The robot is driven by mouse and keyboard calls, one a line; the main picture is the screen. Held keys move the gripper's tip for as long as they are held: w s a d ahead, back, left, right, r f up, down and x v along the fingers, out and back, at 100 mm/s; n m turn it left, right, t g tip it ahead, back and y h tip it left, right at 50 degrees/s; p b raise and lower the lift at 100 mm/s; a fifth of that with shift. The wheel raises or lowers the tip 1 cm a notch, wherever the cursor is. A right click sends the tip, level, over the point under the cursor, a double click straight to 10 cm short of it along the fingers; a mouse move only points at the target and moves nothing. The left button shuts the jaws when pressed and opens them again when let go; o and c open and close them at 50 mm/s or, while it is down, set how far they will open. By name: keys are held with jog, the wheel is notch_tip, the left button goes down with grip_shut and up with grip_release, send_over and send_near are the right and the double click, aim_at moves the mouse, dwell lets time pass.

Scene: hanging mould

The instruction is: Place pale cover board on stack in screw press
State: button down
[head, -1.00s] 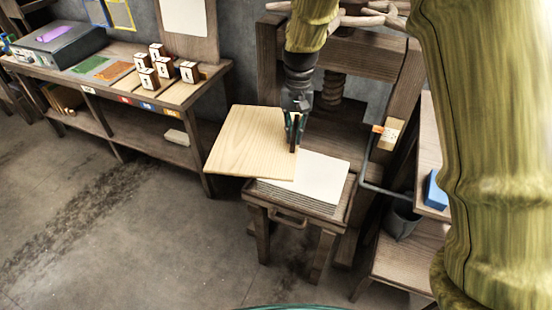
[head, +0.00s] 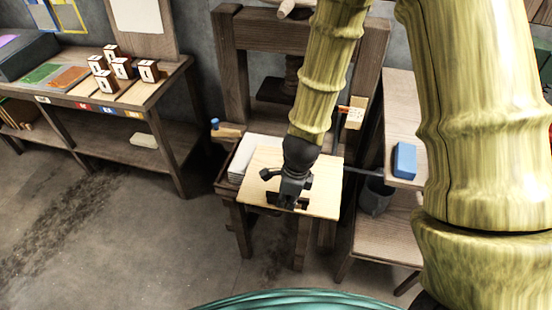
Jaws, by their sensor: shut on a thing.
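The pale cover board (head: 255,177) is a flat light-wood square in the head view. My gripper (head: 288,197) is shut on it near its front edge. The board is over the right and front part of the stack (head: 243,157), whose white top sheet and layered left edge show to its left. I cannot tell whether the board touches the stack. The screw press (head: 229,70) stands behind, with its dark screw and plate (head: 278,90) above and behind the board. My arm hides part of the press and the board's back edge.
A small wooden piece with a blue top (head: 227,130) sits at the press's left side. A side table (head: 399,130) with a blue block (head: 404,160) stands at right, a dark bucket (head: 375,195) below it. A workbench (head: 120,95) with numbered blocks stands at left.

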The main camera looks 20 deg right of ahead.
aim_at(268, 167)
jog(key=shift+f, duration=0.1)
jog(key=w+p, duration=0.1)
jog(key=w, duration=0.4)
jog(key=w+f+p, duration=0.1)
jog(key=w+p, duration=0.1)
jog(key=w, duration=0.3)
jog(key=w+p, duration=0.2)
jog(key=w, duration=0.4)
jog(key=shift+a+f, duration=0.25)
jog(key=shift+a, duration=0.1)
jog(key=shift+s+f+p, duration=0.1)
jog(key=shift+f+p, duration=0.8)
jog(key=shift+f, duration=0.9)
jog(key=c, duration=1.5)
grip_release()
jog(key=shift+r, duration=0.15)
jog(key=shift+s+d+r+b, duration=0.2)
jog(key=shift+r+b, duration=0.35)
jog(key=shift+r, duration=1.4)
jog(key=shift+s+d+r+b, duration=0.15)
jog(key=shift+r+b, duration=0.4)
jog(key=shift+r, duration=1.4)
jog(key=shift+s+d+r+b, duration=0.2)
jog(key=shift+r+b, duration=0.35)
jog(key=shift+r, duration=1.4)
